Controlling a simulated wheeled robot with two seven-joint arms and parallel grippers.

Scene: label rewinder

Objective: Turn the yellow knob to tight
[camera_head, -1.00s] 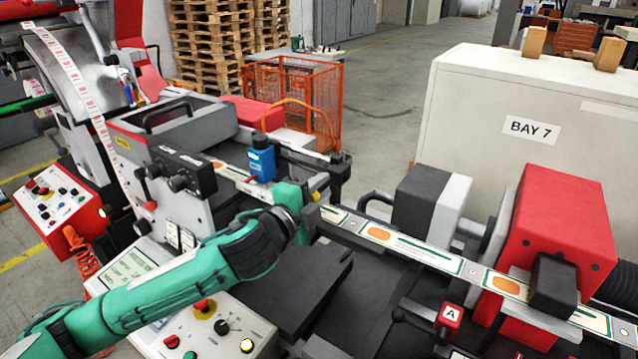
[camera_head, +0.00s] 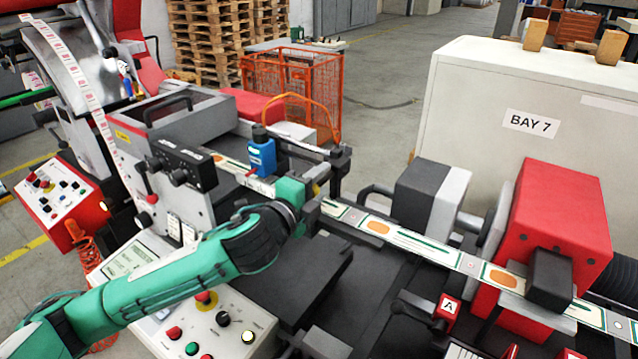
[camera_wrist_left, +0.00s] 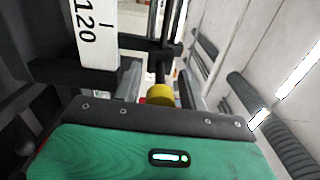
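The yellow knob (camera_wrist_left: 160,95) shows in the left wrist view, just beyond the dark front edge of my left gripper's green body. My left gripper (camera_wrist_left: 157,88) has its two grey fingers apart, one on each side of the knob, with gaps visible between. I cannot tell how deep the knob sits between them. In the head view only a small bit of yellow shows by my left gripper (camera_head: 312,190), which is at the label web beside the blue unit (camera_head: 262,157). The gripper hides most of the knob there. My right gripper is not in view.
The label strip (camera_head: 400,238) runs right to a red block (camera_head: 560,215). A control panel (camera_head: 215,325) lies below my left arm. A white cabinet marked BAY 7 (camera_head: 480,100) stands behind. In the wrist view, a white scale marked 120 (camera_wrist_left: 90,30) and dark bars are close by.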

